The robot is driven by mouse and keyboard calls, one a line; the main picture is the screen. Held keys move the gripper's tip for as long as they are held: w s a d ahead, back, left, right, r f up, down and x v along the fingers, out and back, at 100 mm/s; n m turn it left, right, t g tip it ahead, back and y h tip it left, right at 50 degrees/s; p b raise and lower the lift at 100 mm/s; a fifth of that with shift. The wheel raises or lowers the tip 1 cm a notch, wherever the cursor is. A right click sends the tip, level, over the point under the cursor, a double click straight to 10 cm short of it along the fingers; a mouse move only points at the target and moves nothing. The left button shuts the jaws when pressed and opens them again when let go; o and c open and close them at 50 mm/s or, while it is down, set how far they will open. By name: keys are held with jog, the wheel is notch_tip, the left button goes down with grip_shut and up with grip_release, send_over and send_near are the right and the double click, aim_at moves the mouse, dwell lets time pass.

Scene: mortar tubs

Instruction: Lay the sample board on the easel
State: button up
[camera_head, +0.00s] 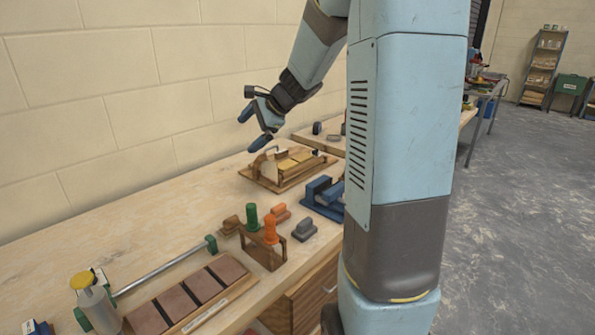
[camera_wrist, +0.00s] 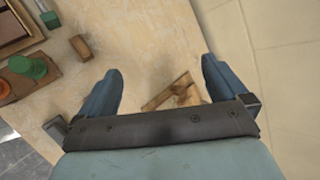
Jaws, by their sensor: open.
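A long wooden board with several dark brown tiles and a pale label strip (camera_head: 190,299) lies flat on the bench at the front left; it looks like the sample board. A low wooden frame with tan pieces and a pale upright part (camera_head: 290,185) stands farther back by the wall; I cannot tell for certain whether it is the easel. My gripper (camera_head: 257,127) is open and empty, in the air above and a little left of that frame. In the wrist view my gripper (camera_wrist: 160,95) has a small wooden piece (camera_wrist: 170,92) below between its fingers, partly hidden by my gripper.
A metal rail with green ends (camera_head: 165,268) runs behind the tiled board. A yellow-topped bottle (camera_head: 92,300) stands at the near left. Green and orange handled tools (camera_head: 270,230), a grey block (camera_head: 304,230) and a blue tool (camera_head: 322,198) crowd the middle. The bench's left rear is clear.

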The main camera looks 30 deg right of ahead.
jog(key=s+a+r+n+g+h, duration=0.15)
jog(key=s+a+n, duration=0.3)
jog(key=s, duration=0.55)
jog(key=s+a+r+n+g+h, duration=0.1)
jog(key=s+a+r+n+h, duration=0.15)
jog(key=s+n, duration=0.45)
jog(key=s+d+n+h, duration=0.1)
jog(key=s+d+n, duration=0.1)
jog(key=s, duration=0.6)
jog(key=s+d+n+t+h, duration=0.1)
jog(key=s+d+n, duration=0.1)
jog(key=s, duration=0.6)
jog(key=shift+d+f+n, duration=0.3)
jog(key=shift+n, duration=0.15)
